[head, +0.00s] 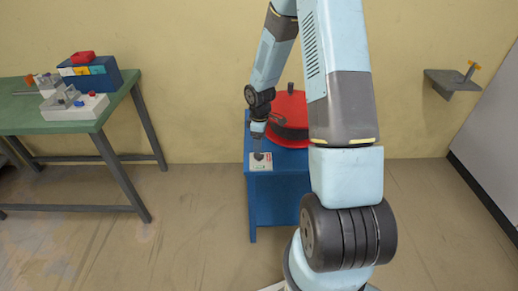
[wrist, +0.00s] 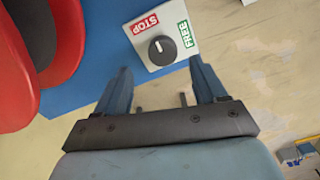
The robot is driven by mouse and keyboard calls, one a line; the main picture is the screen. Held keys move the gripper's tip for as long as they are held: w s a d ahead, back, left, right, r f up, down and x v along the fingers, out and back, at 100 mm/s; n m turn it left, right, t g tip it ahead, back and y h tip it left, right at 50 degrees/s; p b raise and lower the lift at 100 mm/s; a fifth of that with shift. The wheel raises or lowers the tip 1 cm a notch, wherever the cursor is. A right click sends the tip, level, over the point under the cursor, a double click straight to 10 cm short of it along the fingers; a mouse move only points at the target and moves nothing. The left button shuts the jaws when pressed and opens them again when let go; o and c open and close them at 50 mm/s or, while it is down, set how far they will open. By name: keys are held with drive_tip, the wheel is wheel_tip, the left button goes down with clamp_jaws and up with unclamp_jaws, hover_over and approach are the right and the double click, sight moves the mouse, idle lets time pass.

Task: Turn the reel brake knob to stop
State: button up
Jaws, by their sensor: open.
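The reel brake knob (wrist: 162,50) is a round dark knob with a pale mark on its face. It sits on a light plate (wrist: 172,65) with a red STOP label (wrist: 144,24) at upper left and a green FREE label (wrist: 186,36) at right. I cannot tell exactly where the mark points. My gripper (wrist: 161,66) is open, its dark blue fingers on either side of the knob's near side, with nothing between them that I see held. In the head view the plate (head: 266,163) lies on the blue stand's top, under my gripper (head: 258,153), which partly hides the knob.
The red reel (head: 290,108) stands on the blue stand (head: 276,205), behind the plate and partly hidden by my arm. A green-topped bench (head: 75,122) with boxes stands at left. A wall shelf (head: 452,80) is at right. The floor between is clear.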

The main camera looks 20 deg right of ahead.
wheel_tip(320, 180, up, 8)
idle(0.4)
drive_tip(key=shift+w, duration=0.1)
drive_tip(key=s+r+m+t, duration=0.15)
drive_tip(key=s+r, duration=0.25)
drive_tip(key=r, duration=0.4)
drive_tip(key=s+a+r+m+h, duration=0.1)
drive_tip(key=s+r+m, duration=0.25)
drive_tip(key=r, duration=0.35)
drive_tip(key=s+r+m+t, duration=0.1)
drive_tip(key=s+r, duration=0.3)
drive_tip(key=r, duration=0.4)
drive_tip(key=s+a+r+m+t, duration=0.1)
drive_tip(key=s+r, duration=0.3)
drive_tip(key=s, duration=0.4)
drive_tip(key=s+a+r+m+t+y, duration=0.1)
drive_tip(key=s+r+m, duration=0.3)
drive_tip(key=s, duration=0.5)
drive_tip(key=shift+r+m+t, duration=0.3)
drive_tip(key=shift+r+t, duration=0.05)
drive_tip(key=shift+t, duration=0.2)
